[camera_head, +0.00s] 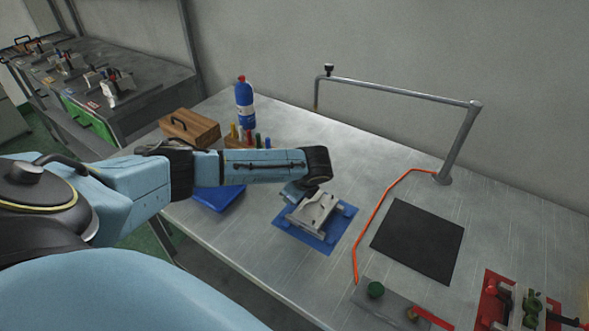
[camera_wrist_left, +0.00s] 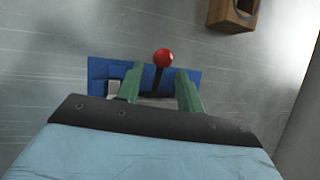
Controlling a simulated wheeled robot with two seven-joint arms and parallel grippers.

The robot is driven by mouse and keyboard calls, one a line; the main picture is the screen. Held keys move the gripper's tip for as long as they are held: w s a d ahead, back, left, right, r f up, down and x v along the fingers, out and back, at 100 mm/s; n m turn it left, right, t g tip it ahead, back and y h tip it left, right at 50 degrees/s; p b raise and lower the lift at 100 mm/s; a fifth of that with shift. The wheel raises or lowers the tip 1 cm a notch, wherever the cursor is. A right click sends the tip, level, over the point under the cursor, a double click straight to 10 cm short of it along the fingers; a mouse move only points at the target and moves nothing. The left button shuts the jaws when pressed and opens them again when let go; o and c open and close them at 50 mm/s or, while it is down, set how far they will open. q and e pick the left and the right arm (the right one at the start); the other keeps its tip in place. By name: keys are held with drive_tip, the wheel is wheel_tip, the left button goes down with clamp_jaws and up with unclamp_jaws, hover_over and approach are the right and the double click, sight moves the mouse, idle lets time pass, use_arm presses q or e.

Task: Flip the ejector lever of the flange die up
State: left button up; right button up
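A grey metal die (camera_head: 318,208) sits on a blue mat (camera_head: 284,224) on the table, below the end of my left arm. I take it for the flange die. In the left wrist view, a lever with a red ball knob (camera_wrist_left: 163,57) and a dark stem shows over the blue mat (camera_wrist_left: 210,75). My left gripper (camera_wrist_left: 160,68) is open, its two green fingers apart on either side of the lever stem. I cannot tell whether either finger touches it. In the head view my arm hides the fingers and the lever. My right gripper is in neither view.
A wooden box (camera_head: 190,128), a blue bottle (camera_head: 245,104) and a blue tray (camera_head: 218,197) lie behind and left. A black mat (camera_head: 418,241), an orange hose (camera_head: 375,213) and a pipe frame (camera_head: 400,92) stand right. A red mat (camera_head: 490,283) bears another device.

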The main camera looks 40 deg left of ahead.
use_arm(q)
drive_tip(key=p+v, duration=0.1)
drive_tip(key=v, duration=1.2)
drive_tip(key=shift+r, duration=0.2)
